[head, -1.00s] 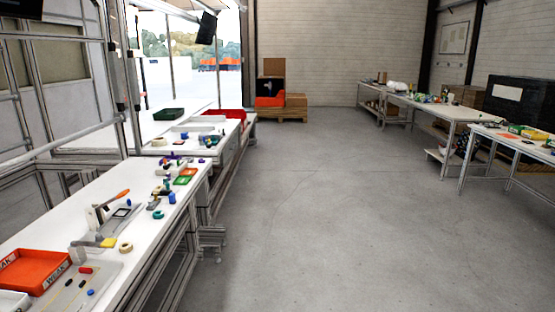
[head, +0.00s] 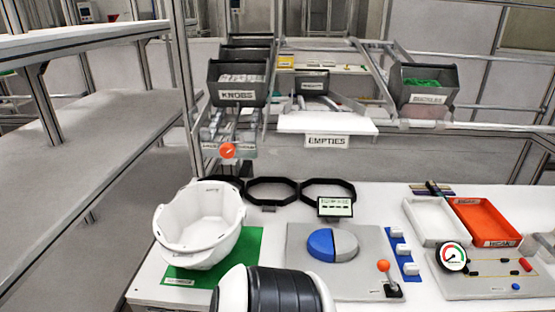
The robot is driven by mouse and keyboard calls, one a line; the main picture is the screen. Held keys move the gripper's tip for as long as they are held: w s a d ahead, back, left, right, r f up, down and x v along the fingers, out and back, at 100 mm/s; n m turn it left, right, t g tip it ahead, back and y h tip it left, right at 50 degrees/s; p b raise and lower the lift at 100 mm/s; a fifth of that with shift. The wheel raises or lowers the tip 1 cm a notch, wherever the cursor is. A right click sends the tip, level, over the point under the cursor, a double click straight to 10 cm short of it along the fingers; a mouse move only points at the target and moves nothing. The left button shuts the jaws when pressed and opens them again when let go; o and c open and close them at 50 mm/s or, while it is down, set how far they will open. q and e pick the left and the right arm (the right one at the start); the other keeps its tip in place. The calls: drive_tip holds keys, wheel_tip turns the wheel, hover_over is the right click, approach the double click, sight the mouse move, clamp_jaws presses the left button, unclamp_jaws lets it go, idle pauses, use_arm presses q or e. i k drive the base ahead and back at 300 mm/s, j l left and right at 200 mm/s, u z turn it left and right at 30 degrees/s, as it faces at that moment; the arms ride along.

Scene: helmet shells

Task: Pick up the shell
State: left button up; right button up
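A white helmet shell (head: 200,222) sits on a green mat (head: 240,250) at the left end of the white workbench, with its open side showing. A white and black part of my own arm (head: 272,290) shows at the bottom edge, just below and right of the mat. No gripper fingers show in the head view, so I cannot see whether either gripper holds anything.
Black ring holders (head: 272,190) stand behind the shell. A grey panel with a blue and white disc (head: 333,245) and a red-knobbed lever (head: 384,270) lies to its right. Further right are a white tray (head: 434,221), an orange tray (head: 487,222) and a gauge (head: 452,256).

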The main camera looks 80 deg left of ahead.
sight(201, 227)
drive_tip(key=j+u, duration=0.15)
drive_tip(key=u, duration=3)
drive_tip(key=j, duration=0.1)
